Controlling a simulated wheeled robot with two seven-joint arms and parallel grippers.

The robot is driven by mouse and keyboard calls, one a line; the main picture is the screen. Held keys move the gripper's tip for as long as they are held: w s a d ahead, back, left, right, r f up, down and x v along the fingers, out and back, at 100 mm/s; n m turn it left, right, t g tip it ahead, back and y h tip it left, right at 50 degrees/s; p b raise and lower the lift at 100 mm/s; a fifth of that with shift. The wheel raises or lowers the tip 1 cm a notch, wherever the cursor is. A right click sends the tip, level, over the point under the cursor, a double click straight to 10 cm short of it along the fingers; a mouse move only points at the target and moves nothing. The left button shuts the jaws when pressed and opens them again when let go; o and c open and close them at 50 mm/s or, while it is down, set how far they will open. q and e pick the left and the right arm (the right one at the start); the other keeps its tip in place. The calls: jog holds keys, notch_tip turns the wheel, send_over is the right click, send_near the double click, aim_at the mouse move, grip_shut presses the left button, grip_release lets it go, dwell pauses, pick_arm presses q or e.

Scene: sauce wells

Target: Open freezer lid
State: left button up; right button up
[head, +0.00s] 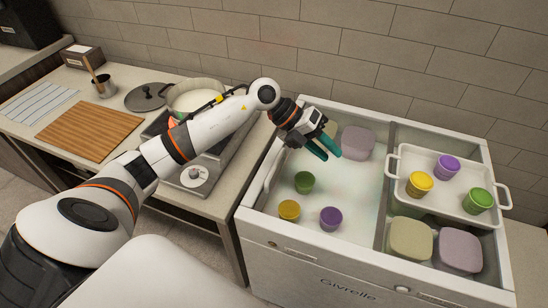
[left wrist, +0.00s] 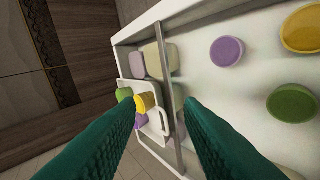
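The white chest freezer (head: 300,255) stands at the right in the head view, with tubs inside showing from above. A pale handle-like bar (head: 272,166) runs along its left inner side; I cannot tell whether it belongs to a lid. No opaque lid covers the freezer, and I cannot make out a clear one. My left gripper (head: 320,148) is over the back of the left compartment, apart from that bar. In the left wrist view its green fingers (left wrist: 160,115) are spread with nothing held between them. My right gripper is not in view.
Green, yellow and purple tubs (head: 331,218) stand in the left compartment. A white tray (head: 449,204) with several tubs sits at the right above larger boxes (head: 410,240). A pot (head: 195,95) on the stove (head: 212,165) and a wooden board (head: 90,133) are on the left counter.

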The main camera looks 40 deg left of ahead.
aim_at(275, 163)
pick_arm(q)
jog(key=a+n+g+y, duration=0.2)
jog(key=a+y, duration=0.5)
jog(key=a, duration=0.9)
jog(key=shift+g, duration=0.3)
jog(key=x, duration=0.4)
jog(key=p+x, duration=0.1)
jog(key=x, duration=0.6)
jog(key=shift+s+a+f+p, duration=0.25)
jog(key=shift+s+f+p, duration=0.15)
jog(key=shift+f, duration=0.1)
grip_shut()
